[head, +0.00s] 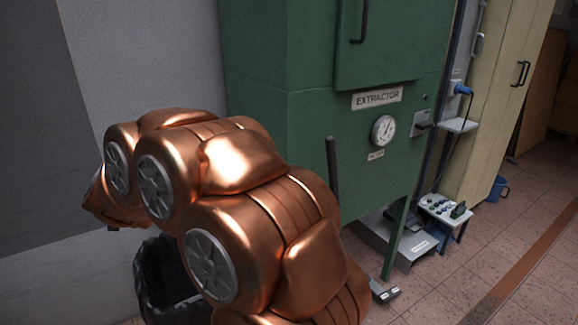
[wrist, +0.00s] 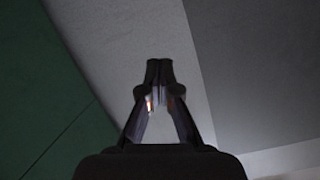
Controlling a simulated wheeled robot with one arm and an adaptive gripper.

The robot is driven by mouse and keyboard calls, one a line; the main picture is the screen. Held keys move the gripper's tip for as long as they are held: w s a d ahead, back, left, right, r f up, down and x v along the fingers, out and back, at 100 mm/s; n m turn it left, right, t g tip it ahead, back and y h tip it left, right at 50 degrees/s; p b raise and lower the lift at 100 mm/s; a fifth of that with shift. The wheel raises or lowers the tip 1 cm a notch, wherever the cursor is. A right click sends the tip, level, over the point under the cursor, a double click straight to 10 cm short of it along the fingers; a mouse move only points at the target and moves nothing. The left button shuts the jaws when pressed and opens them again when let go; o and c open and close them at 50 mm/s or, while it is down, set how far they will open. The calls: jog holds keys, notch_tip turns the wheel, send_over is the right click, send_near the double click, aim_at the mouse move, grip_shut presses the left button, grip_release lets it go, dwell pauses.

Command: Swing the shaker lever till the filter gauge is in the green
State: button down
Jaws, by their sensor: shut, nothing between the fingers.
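The green extractor cabinet (head: 270,120) stands in the middle of the head view. Its round white gauge (head: 383,130) is below the EXTRACTOR label; the needle and colour bands are too small to read surely. A dark upright lever (head: 332,165) stands at the cabinet's front, left of the gauge; its lower end is hidden behind my copper arm. My gripper (wrist: 160,68) shows in the wrist view with its fingertips together and nothing between them. It faces the grey wall, with the green cabinet side at left. The lever is not in the wrist view. In the head view my arm hides most of the gripper.
A black bin (head: 155,265) stands on the floor behind my arm. A grey plinth (head: 400,240) and a small stand with knobs (head: 445,210) are at the cabinet's foot. A blue bucket (head: 497,188) stands by the cream cabinet (head: 505,85). The tiled floor at right is clear.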

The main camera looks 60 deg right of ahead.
jog(key=s+d+f+m+g+h+b, duration=0.1)
jog(key=s+d+m+g+h, duration=0.15)
jog(key=d, duration=0.45)
jog(key=s+d+f+m+g+h+b, duration=0.1)
jog(key=s+d+m+g+h, duration=0.2)
jog(key=d, duration=0.4)
jog(key=m+g+h+b, duration=0.45)
jog(key=m+g, duration=0.45)
jog(key=g, duration=0.8)
send_near(328, 155)
jog(key=shift+x, duration=3.65)
jog(key=shift+w, duration=0.1)
